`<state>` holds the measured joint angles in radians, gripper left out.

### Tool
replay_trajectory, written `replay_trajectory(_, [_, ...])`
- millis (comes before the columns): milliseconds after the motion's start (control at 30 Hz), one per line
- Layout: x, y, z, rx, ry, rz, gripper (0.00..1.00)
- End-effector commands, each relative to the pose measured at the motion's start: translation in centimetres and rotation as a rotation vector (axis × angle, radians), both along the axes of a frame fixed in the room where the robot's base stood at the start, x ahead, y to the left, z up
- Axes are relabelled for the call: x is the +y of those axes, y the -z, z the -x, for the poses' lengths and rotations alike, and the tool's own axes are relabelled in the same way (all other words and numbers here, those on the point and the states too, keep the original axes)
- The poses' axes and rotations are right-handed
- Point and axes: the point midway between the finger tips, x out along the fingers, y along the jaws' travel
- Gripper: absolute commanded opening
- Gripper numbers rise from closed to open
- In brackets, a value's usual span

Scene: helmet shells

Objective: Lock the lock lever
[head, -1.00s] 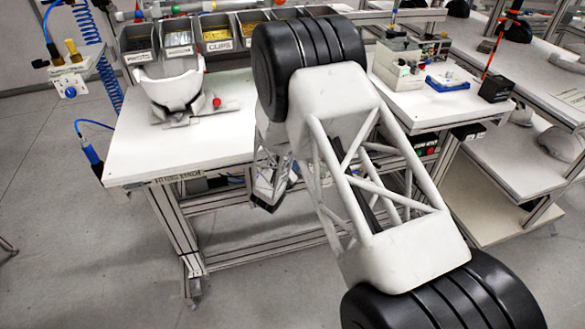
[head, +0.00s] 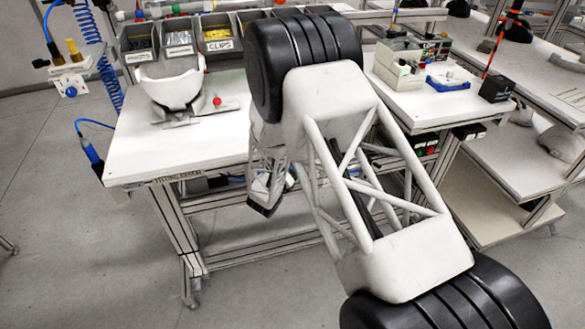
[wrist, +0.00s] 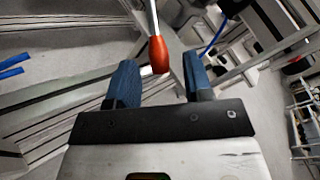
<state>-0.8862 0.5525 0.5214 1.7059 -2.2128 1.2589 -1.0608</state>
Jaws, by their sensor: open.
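A grey metal rod with a red grip (wrist: 159,55) comes down from the top of the wrist view. The grip appears between my gripper's two blue fingers, with clear gaps on both sides and no contact visible. My gripper (wrist: 151,78) is open and empty. In the head view my gripper (head: 265,191) is partly hidden behind my arm, near the front of the white table (head: 135,150). A small red knob (head: 217,101) shows there beside a white helmet shell (head: 172,88) on a grey fixture. I cannot tell whether the knob and red grip are the same.
Parts bins (head: 179,40) line the table's back edge. A blue coiled hose (head: 100,65) hangs at its left. A second bench (head: 400,88) with boxes and a blue tray (head: 449,82) stands at the right. The table's front left is clear.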

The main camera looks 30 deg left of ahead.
Motion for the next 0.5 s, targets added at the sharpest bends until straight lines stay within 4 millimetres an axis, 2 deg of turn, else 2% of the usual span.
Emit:
replay_trajectory(300, [0.0,-0.4,4.0,0.001,-0.002,0.001,0.47])
replay_trajectory(500, [-0.1,-0.4,5.3,0.000,-0.002,0.002,0.47])
